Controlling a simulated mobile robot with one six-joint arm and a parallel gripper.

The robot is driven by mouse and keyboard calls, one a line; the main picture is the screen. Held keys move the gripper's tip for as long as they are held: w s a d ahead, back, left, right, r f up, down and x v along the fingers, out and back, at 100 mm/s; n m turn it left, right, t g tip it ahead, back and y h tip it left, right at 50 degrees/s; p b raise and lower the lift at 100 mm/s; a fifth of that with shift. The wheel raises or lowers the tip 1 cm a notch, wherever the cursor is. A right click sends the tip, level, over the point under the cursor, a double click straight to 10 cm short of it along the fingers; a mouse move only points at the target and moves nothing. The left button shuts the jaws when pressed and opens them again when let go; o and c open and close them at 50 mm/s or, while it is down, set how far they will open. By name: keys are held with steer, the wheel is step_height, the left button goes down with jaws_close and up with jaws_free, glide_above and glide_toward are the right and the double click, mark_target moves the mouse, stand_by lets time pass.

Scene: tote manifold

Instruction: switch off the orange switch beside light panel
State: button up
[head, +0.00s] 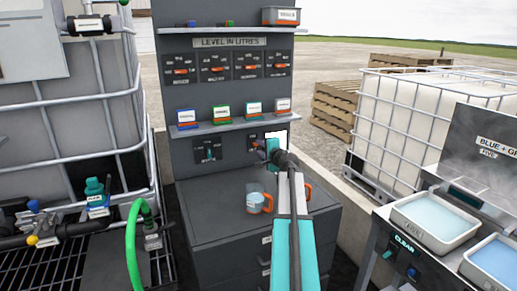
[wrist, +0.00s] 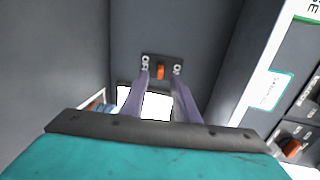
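The orange switch (wrist: 160,72) sits on a small dark plate with a white OFF label at its left and ON at its right in the wrist view. Its lever looks roughly upright in that picture. The bright white light panel (wrist: 155,105) shows just below it between my fingers; it also shows in the head view (head: 282,135). My gripper (wrist: 161,80) is open and empty. Its two fingertips lie either side of the switch in the picture; whether they touch it I cannot tell. In the head view my gripper (head: 272,151) covers much of the switch area.
A dark cabinet top below holds a jug with an orange handle (head: 255,199). Another switch (head: 208,152) is to the left on the same board. A shelf (head: 230,125) with several coloured cards juts out above. Trays (head: 437,218) stand at the right.

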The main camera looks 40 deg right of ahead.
steer(key=v, duration=1)
steer(key=shift+b, duration=0.45)
steer(key=shift+o, duration=0.8)
steer(key=shift+d, duration=0.1)
steer(key=s+n+p, duration=0.2)
steer(key=s, duration=0.1)
steer(key=s+d+r+n+g+p, duration=0.1)
steer(key=s+n+p, duration=0.1)
steer(key=s+n, duration=0.1)
steer(key=s+d+r+n+p, duration=0.1)
steer(key=s+n+p, duration=0.1)
steer(key=s+p, duration=0.1)
steer(key=shift+s+d+r+n+g+h, duration=0.2)
steer(key=shift+s+n+g+h, duration=0.1)
steer(key=shift+s+h, duration=0.15)
steer(key=s+r+n+g+p, duration=0.1)
steer(key=s+n+p, duration=0.5)
steer(key=s+n, duration=0.2)
steer(key=shift+s+d+r+g, duration=0.15)
steer(key=shift+s+d+g, duration=0.3)
steer(key=shift+s, duration=0.5)
